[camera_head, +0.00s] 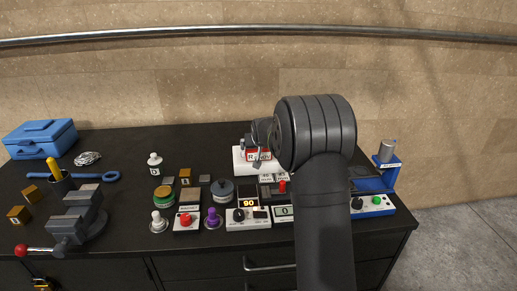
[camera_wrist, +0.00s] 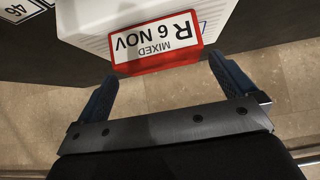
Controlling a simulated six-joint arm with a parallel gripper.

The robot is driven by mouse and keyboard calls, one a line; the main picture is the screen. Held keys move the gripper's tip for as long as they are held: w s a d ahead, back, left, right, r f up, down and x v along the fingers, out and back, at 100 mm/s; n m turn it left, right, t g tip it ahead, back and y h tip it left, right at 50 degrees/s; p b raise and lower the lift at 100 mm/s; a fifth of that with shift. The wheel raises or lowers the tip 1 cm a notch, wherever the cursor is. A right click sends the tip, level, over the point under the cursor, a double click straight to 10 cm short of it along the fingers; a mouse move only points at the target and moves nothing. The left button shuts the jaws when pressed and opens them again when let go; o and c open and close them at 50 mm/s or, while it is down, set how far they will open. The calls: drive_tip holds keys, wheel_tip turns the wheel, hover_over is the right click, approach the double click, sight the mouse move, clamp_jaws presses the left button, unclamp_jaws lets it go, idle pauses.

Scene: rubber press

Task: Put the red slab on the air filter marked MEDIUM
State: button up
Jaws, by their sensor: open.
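I cannot make out a plain red slab or an air filter marked MEDIUM in either view. The wrist view shows a red-bordered plate (camera_wrist: 158,45) with "MIXED" and "R 6 NOV" printed on it, upside down. It is against the white block (camera_wrist: 90,22). My gripper (camera_wrist: 161,70) is open and empty, its two blue fingers apart, with the plate's near edge just beyond the fingertips. In the head view the red plate (camera_head: 257,156) shows at the white block (camera_head: 243,166), beside my gripper, partly hidden by my arm.
The black bench carries a grey vise (camera_head: 75,217), a blue toolbox (camera_head: 40,138), a control box showing 90 (camera_head: 248,218), a red-button box (camera_head: 186,221) and a blue stand (camera_head: 377,180). Several small blocks and knobs crowd the middle.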

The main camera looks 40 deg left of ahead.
drive_tip(key=v, duration=0.8)
drive_tip(key=x, duration=1.2)
drive_tip(key=shift+f, duration=0.1)
drive_tip(key=shift+r, duration=0.2)
